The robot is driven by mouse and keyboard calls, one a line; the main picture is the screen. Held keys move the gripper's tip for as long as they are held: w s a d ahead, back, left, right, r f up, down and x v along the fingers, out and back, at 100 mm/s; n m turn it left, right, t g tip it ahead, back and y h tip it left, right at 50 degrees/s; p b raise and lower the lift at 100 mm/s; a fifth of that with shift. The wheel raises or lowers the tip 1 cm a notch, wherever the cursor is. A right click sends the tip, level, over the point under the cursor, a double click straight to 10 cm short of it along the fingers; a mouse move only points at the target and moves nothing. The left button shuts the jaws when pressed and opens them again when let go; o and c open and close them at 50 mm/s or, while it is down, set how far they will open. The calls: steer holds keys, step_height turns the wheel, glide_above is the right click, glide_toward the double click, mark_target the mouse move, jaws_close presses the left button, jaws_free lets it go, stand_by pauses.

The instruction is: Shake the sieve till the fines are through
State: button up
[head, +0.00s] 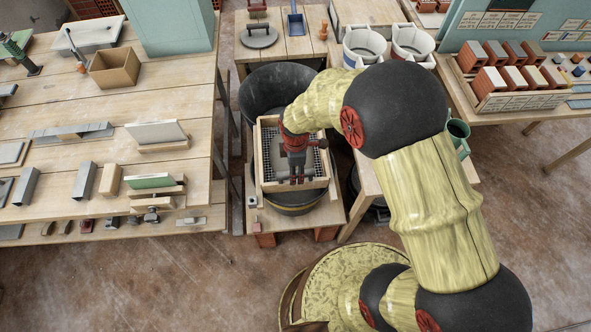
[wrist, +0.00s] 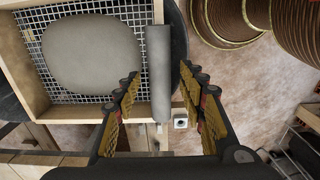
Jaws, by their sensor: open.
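The sieve (head: 263,160) is a square wooden frame with wire mesh, set over a dark round bucket (head: 292,209) with a yellowish band on the low bench. In the wrist view the sieve's frame (wrist: 84,115) fills the upper left. A smooth grey mass (wrist: 92,48) lies on its mesh. A grey rounded bar (wrist: 159,65) runs along the frame's right side, like a handle. My gripper (head: 298,181) is over the sieve, pointing down. In the wrist view my gripper (wrist: 160,84) is open, its fingers on either side of the bar, with gaps showing. My gripper hides part of the mesh.
A large black tub (head: 275,88) stands just behind the sieve. A workbench (head: 60,200) with blocks and a cardboard box (head: 114,69) is at left. Two white buckets (head: 362,44) stand at back right.

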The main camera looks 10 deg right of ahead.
steer(key=shift+r, duration=0.15)
step_height(320, 180, up, 12)
stand_by(0.5)
steer(key=shift+o, duration=0.5)
